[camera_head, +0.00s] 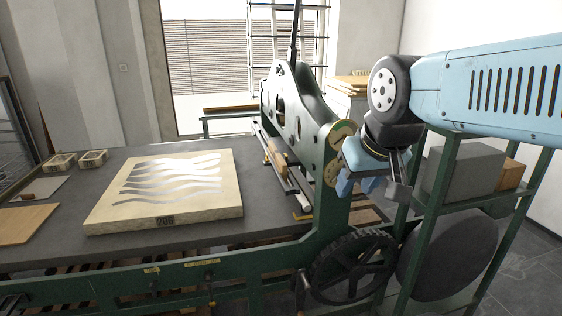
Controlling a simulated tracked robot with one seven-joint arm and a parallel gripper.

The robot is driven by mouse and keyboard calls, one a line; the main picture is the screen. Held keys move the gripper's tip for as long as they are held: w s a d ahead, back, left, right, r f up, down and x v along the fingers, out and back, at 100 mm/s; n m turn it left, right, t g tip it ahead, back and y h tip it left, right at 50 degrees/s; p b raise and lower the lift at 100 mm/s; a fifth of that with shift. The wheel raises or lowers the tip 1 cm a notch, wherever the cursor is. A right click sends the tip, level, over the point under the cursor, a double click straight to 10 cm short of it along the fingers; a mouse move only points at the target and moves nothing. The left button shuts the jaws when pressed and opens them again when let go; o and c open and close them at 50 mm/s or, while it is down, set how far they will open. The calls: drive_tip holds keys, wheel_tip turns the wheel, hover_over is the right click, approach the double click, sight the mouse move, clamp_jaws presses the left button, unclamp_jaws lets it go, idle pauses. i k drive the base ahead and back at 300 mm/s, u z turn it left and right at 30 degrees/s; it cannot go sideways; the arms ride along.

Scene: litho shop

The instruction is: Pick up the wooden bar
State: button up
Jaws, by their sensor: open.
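My gripper (372,188) hangs from the blue arm at the right of the view, in front of the press's green side frame. Its fingers are apart, and I see nothing between them. A light wooden bar (276,157) shows inside the press, left of my gripper and apart from it. The green frame hides part of it. A longer brown wooden strip (230,108) lies at the far end of the press, by the window. I cannot tell which of these two is the task's bar.
A pale stone slab (168,190) with wavy grey marks lies on the dark press bed (140,246). The green press frame (305,120) and a spoked black wheel (353,266) stand close to my gripper. A green rack (440,190) holding grey blocks stands at right.

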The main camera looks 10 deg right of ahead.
sight(282, 166)
drive_tip(key=i, duration=0.95)
drive_tip(key=u, duration=0.05)
